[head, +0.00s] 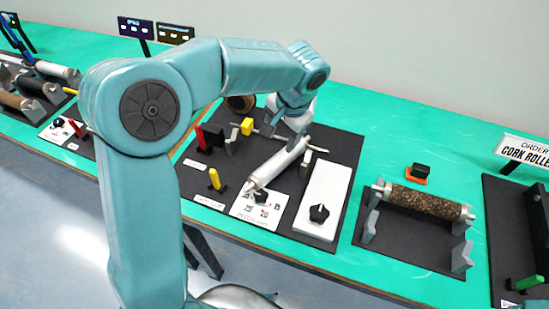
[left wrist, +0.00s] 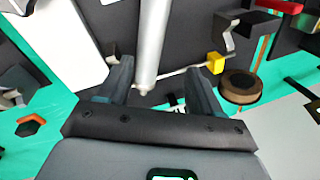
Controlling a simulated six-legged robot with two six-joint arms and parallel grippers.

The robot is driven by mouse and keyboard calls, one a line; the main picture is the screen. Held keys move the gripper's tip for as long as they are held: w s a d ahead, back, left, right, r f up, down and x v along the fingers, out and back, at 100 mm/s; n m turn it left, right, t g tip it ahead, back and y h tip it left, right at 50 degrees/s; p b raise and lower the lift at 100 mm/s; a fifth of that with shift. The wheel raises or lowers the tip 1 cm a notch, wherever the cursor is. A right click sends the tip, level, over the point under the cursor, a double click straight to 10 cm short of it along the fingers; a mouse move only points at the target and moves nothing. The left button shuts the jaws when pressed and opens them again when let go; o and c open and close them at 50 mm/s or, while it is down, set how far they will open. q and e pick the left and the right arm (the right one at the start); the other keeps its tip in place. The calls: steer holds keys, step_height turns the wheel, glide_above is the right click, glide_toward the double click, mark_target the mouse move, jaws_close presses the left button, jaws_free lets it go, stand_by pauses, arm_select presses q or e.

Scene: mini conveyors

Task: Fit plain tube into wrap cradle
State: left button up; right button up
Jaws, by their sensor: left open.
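The plain tube (head: 275,164) is a smooth pale grey cylinder lying diagonally over the middle black board in the head view. My left gripper (head: 297,138) is open at the tube's far end. In the left wrist view the tube (left wrist: 152,40) reaches down between the two spread fingers of this gripper (left wrist: 160,72), with a gap on each side. Grey brackets, seemingly of the wrap cradle, stand on the board: one (head: 231,143) left of the tube, another (head: 306,162) right of it. I cannot tell whether the tube touches either. My right gripper is not in view.
A thin rod with a yellow block (head: 247,126) runs behind the tube. A white panel with a black knob (head: 318,214) lies to its right. A cork roller (head: 425,202) rests in its own stand further right.

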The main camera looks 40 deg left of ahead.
arm_select(q)
glide_above(272, 158)
steer(key=d, duration=0.1)
steer(key=x, duration=0.3)
steer(key=d+x, duration=0.1)
steer(key=x, duration=0.2)
steer(key=shift+d+f, duration=0.15)
steer(key=shift+d, duration=0.15)
steer(key=shift+x, duration=0.9)
steer(key=x, duration=0.4)
steer(key=shift+a+f+p, duration=0.15)
steer(key=shift+f+p, duration=0.2)
steer(key=c, duration=1.2)
jaws_close()
steer(key=shift+r, duration=0.1)
steer(key=shift+w+r, duration=0.1)
steer(key=shift+r, duration=0.4)
step_height(272, 158, up, 19)
steer(key=shift+p, duration=0.3)
